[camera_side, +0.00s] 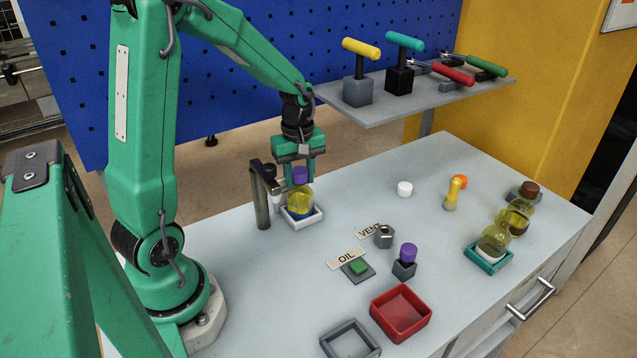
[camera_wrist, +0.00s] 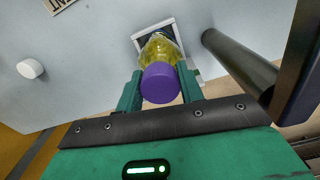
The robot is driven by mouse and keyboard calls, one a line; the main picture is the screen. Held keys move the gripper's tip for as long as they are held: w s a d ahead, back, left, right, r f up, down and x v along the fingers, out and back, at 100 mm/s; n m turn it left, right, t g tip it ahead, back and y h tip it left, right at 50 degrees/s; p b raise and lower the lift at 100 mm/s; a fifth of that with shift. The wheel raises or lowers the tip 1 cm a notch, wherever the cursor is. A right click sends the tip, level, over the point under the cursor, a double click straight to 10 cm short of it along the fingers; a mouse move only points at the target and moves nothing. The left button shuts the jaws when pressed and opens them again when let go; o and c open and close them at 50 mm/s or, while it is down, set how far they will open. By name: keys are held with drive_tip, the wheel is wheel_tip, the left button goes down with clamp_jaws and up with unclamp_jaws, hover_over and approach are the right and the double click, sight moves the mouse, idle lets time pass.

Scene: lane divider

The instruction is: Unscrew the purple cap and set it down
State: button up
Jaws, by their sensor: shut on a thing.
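The purple cap (camera_side: 300,175) sits on top of a bottle of yellow liquid (camera_side: 300,200), which stands upright in a white square tray (camera_side: 304,221). My gripper (camera_side: 298,172) points down from above with its fingers on either side of the cap, shut on it. In the wrist view the purple cap (camera_wrist: 160,82) lies between the two green fingers of my gripper (camera_wrist: 160,90), with the yellow bottle (camera_wrist: 160,48) beyond it. I cannot tell whether the cap is loose on the neck. A second purple piece (camera_side: 408,252) stands on a grey block.
A dark post with an arm (camera_side: 262,198) stands close left of the bottle. A white cap (camera_side: 405,188), a hex nut (camera_side: 383,236), a green button (camera_side: 357,267), a red tray (camera_side: 400,313) and a grey tray (camera_side: 350,340) lie rightward and in front. Clear table surrounds the white cap.

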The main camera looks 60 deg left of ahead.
drive_tip(key=shift+n, duration=0.8)
drive_tip(key=o, duration=0.6)
drive_tip(key=shift+m, duration=0.9)
drive_tip(key=shift+m, duration=0.8)
